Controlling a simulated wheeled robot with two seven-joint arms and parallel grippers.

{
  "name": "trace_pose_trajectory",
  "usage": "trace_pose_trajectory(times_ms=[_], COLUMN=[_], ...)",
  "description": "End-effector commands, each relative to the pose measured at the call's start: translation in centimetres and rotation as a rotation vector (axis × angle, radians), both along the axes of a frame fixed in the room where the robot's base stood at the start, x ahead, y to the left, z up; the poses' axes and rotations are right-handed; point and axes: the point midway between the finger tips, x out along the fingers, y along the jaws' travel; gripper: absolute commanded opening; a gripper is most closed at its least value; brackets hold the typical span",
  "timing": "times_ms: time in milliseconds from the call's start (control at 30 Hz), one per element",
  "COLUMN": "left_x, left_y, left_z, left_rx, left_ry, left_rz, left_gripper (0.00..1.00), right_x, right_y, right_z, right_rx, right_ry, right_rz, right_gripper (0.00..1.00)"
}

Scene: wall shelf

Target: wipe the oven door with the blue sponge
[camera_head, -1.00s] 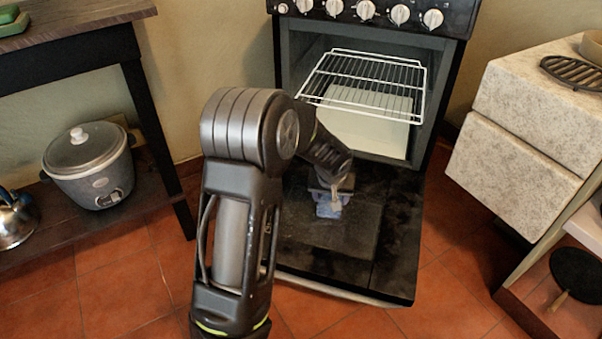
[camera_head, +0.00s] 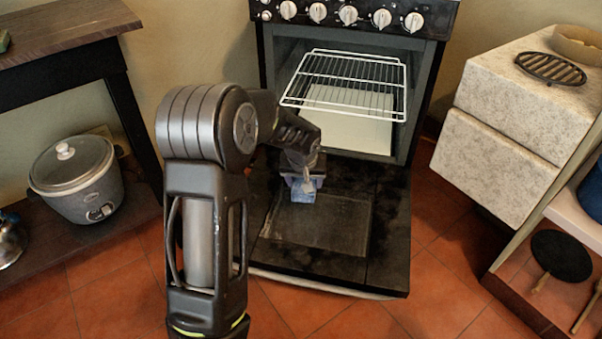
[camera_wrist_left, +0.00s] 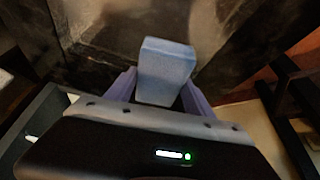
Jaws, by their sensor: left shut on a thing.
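The oven (camera_head: 435,70) stands with its black door (camera_head: 385,240) folded down flat in front of it. A greyish, smeared rectangle marks the middle of the door. My left gripper (camera_head: 302,180) is over the left inner part of the door, shut on the blue sponge (camera_head: 303,193). In the left wrist view the sponge (camera_wrist_left: 165,68) is a pale blue block between the purple fingers, with the dark, streaky door beyond it. The sponge is close to the door, but I cannot tell whether it touches. My right gripper is not in view.
A wire rack (camera_head: 345,82) sticks out of the oven. A stone-topped drawer unit (camera_head: 500,150) stands at the right with an iron trivet (camera_head: 551,68) on top. A dark table (camera_head: 60,85) is at the left, with a slow cooker (camera_head: 77,180) below.

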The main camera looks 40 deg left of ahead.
Motion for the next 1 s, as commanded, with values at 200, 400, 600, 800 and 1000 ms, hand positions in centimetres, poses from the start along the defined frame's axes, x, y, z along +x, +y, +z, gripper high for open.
trace_pose_trajectory(times_ms=[200, 400, 600, 800, 1000], left_x=[0.3, 0.4, 0.4, 0.5, 1.2], left_y=[0.2, 0.3, 0.4, 0.3, -0.5], left_z=[2.5, 3.6, 3.6, 3.7, 5.9], left_rx=[0.001, 0.000, 0.000, 0.000, 0.000], left_ry=[-0.002, -0.001, -0.001, -0.002, -0.005], left_rz=[-0.001, -0.002, -0.002, -0.004, -0.020], left_gripper=[0.23, 0.23, 0.23, 0.23, 0.23], right_x=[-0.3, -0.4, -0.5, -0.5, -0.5], right_y=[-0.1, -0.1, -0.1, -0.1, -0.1], right_z=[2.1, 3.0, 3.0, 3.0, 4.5], right_rx=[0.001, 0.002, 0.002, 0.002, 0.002], right_ry=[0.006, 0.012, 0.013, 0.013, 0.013], right_rz=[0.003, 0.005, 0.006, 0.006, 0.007], right_gripper=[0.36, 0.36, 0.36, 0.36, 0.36])
